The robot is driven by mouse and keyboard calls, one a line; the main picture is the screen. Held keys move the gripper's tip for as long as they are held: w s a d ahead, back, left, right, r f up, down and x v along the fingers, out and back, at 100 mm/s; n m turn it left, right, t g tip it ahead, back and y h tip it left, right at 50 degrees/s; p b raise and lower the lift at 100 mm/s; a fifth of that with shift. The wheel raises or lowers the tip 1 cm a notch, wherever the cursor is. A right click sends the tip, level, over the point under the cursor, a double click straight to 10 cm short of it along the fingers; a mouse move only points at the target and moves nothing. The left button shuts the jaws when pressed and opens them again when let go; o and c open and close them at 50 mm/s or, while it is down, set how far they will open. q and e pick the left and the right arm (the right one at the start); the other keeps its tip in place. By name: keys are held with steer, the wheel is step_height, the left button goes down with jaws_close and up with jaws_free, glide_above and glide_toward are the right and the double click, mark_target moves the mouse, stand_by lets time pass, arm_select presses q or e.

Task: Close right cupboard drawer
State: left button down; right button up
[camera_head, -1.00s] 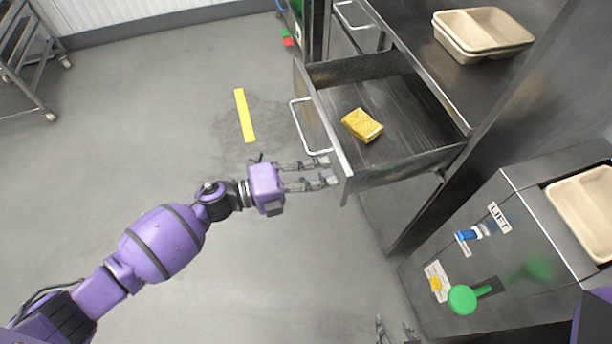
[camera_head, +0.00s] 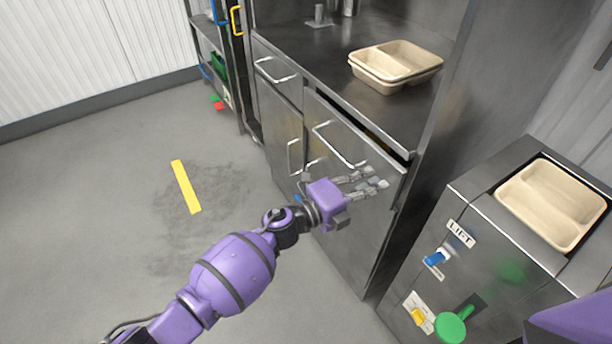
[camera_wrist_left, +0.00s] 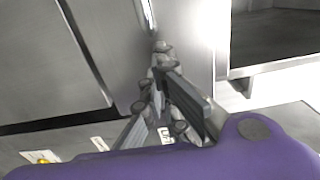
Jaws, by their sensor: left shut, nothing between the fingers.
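The right cupboard drawer (camera_head: 374,156) has a steel front and a bar handle (camera_head: 338,146). It stands nearly closed, with a narrow dark gap along its top edge below the counter, and its inside is mostly hidden. My left gripper (camera_head: 380,184) is shut and empty at the lower right part of the drawer front, below the handle. I cannot tell for sure whether the fingertips touch it. In the left wrist view the shut fingers (camera_wrist_left: 163,70) point at a steel front, with part of a handle (camera_wrist_left: 148,15) above. My right gripper is out of view.
Stacked beige trays (camera_head: 385,82) stand on the steel counter (camera_head: 330,60). Another drawer (camera_head: 268,85) is on the left. A lift machine (camera_head: 480,270) with a green knob (camera_head: 450,327) and beige tray (camera_head: 550,205) is at right. The floor at left is open.

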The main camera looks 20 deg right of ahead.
mark_target(379, 177)
arm_select(q)
steer(key=shift+b+x, duration=0.4)
steer(key=shift+x, duration=1.15)
steer(key=shift+r, duration=0.1)
steer(key=shift+a, duration=0.1)
